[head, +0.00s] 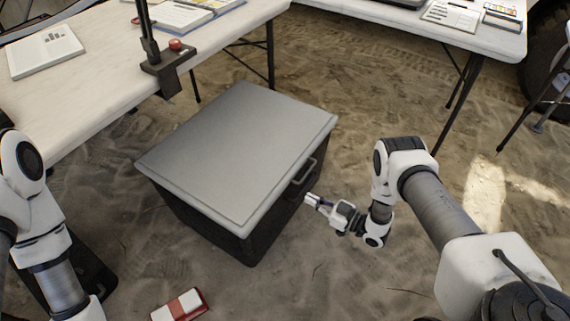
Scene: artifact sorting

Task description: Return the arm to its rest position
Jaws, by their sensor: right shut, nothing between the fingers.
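My right gripper (318,203) is shut and empty. It hangs beside the right side of a dark box with a grey lid (240,150), near the handle (303,172) on that side. I cannot tell whether it touches the box. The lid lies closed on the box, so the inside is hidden. My left arm comes in at the left edge, and its gripper is not in view.
A white table (110,75) at the upper left holds a book (45,50) and a clamped black stand (165,65). Another table (440,28) stands at the back right. A red and white item (180,306) lies on the sandy ground. Ground right of the box is mostly clear.

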